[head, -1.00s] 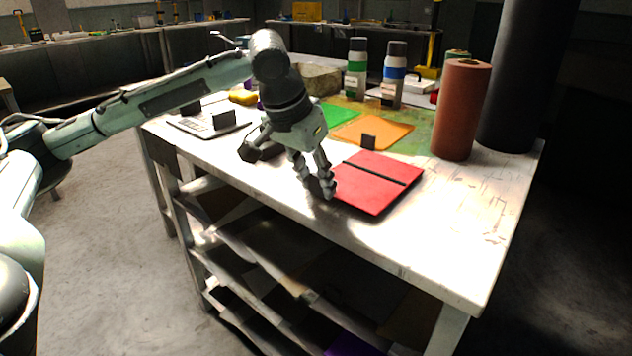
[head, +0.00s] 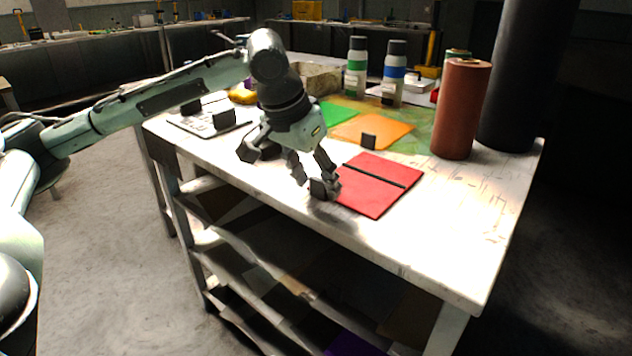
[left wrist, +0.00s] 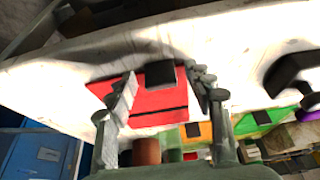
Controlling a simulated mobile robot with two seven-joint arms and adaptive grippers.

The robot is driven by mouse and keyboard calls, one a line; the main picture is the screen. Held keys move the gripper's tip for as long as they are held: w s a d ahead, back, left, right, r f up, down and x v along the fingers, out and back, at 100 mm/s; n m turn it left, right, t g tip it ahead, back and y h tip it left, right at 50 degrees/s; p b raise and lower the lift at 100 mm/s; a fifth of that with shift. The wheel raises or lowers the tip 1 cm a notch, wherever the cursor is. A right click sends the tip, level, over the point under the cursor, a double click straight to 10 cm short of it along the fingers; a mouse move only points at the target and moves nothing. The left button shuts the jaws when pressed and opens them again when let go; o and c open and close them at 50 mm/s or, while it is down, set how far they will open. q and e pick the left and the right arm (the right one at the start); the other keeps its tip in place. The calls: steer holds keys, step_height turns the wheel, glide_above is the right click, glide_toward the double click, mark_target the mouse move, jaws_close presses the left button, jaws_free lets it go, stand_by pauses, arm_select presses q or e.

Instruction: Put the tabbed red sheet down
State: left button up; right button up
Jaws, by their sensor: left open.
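The red sheet (head: 380,186) lies flat on the white bench, with a dark strip across it. Its black tab (left wrist: 160,73) stands between my left fingers in the left wrist view, where the red sheet (left wrist: 155,103) also shows. My left gripper (head: 314,184) is open at the sheet's left edge, low over the bench. In the left wrist view the open fingers of my left gripper (left wrist: 165,85) stand on either side of the tab, with gaps. In the head view the fingers hide most of the tab. My right gripper is not in view.
An orange sheet (head: 385,131) with a black tab and a green sheet (head: 339,114) lie behind. Two bottles (head: 356,68), (head: 394,75), a brown roll (head: 460,110) and a tall black roll (head: 520,80) stand at the back. The bench's front right is clear.

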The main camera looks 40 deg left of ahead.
arm_select(q)
steer(key=v, duration=1.1)
steer(key=shift+r, duration=0.15)
steer(key=shift+s, duration=0.15)
